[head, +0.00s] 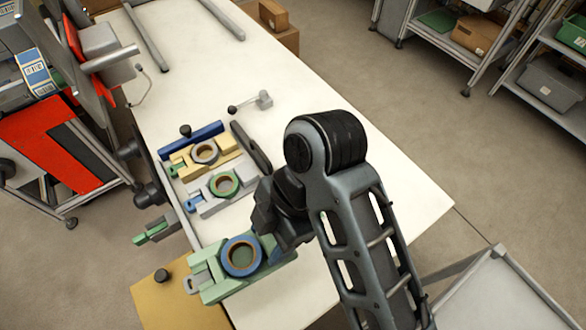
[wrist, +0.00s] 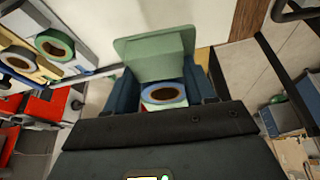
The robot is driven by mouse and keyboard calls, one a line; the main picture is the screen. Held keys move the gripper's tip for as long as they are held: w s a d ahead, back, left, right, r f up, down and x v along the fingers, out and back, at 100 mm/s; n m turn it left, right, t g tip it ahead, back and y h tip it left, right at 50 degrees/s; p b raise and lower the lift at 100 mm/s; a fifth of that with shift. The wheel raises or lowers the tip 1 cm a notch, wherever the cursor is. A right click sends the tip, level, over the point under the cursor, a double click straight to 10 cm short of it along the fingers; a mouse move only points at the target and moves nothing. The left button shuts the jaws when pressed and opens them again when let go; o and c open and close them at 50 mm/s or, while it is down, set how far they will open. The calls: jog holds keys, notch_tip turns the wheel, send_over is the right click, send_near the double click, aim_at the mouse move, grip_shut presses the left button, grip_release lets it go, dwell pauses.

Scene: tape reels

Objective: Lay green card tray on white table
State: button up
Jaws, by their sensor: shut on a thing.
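The green card tray (head: 212,287) carries a blue-rimmed tape reel (head: 241,256). It is over the near left edge of the white table (head: 330,150), partly past that edge; I cannot tell whether it touches the top. My gripper (head: 274,243) is shut on the tray at its right side, with the fingertips partly hidden by my own wrist. In the wrist view the tray (wrist: 155,52) and the reel (wrist: 166,93) show between the two dark fingers (wrist: 166,88).
A yellow tray (head: 220,147) and a grey-white tray (head: 213,204), each with a reel, lie behind on the table. A dark bar (head: 251,147) is beside them. A tan surface (head: 165,300) is below left. The table's right part is clear.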

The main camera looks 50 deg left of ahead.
jog(key=shift+s+a+n, duration=0.2)
jog(key=shift+s+n, duration=0.3)
jog(key=shift+s, duration=0.55)
jog(key=shift+a+f, duration=0.2)
jog(key=shift+f, duration=0.05)
jog(key=w+a+f+b, duration=0.1)
jog(key=w+a+f, duration=0.1)
jog(key=w+a+f+b, duration=0.1)
jog(key=w+a+f, duration=0.1)
jog(key=a, duration=0.1)
jog(key=w+a+f+b, duration=0.1)
jog(key=w+a+f, duration=0.1)
jog(key=w+a, duration=0.1)
jog(key=shift+w+a+f, duration=0.1)
jog(key=shift+a+f, duration=0.1)
jog(key=shift+f+p, duration=0.35)
jog(key=shift+f, duration=1.75)
jog(key=shift+f, duration=0.15)
jog(key=o, duration=1.2)
jog(key=shift+c, duration=0.2)
